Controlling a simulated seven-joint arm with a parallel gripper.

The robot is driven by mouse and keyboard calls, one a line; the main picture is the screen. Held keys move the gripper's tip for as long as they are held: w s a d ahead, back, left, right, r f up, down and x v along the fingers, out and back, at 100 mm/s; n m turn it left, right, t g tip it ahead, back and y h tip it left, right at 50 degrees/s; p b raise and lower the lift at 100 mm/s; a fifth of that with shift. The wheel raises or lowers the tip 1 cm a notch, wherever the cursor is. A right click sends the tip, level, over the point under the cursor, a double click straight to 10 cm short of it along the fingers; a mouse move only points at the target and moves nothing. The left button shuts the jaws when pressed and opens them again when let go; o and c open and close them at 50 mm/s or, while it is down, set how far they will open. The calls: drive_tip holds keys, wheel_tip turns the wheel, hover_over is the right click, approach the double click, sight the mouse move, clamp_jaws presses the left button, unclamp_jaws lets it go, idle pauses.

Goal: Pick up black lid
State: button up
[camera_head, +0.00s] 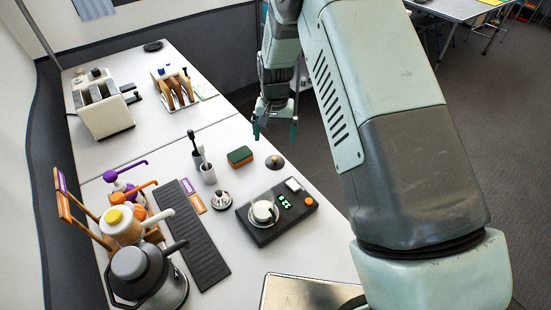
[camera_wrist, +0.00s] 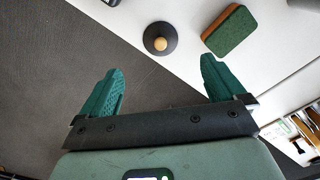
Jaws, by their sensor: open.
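The black lid (camera_head: 275,162) is a small dark disc with a light wooden knob, lying on the white counter near its right edge. In the wrist view the lid (camera_wrist: 160,38) is just beyond the fingertips, roughly centred between them. My gripper (camera_head: 275,131) is open and empty, with its two green fingers spread apart. In the head view it hangs beyond the lid, near the counter edge. In the wrist view the gripper (camera_wrist: 160,72) is apart from the lid, with nothing between its fingers.
A green and brown sponge (camera_head: 240,156) lies left of the lid; it also shows in the wrist view (camera_wrist: 229,30). A black scale (camera_head: 300,213) bearing a white cup stands nearer. A cup with a brush (camera_head: 207,172) stands farther left. Dark floor lies beyond the counter's right edge.

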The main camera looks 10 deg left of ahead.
sight(275, 157)
wheel_tip(275, 157, down, 10)
drive_tip(key=shift+r, duration=0.1)
drive_tip(key=c, duration=1.1)
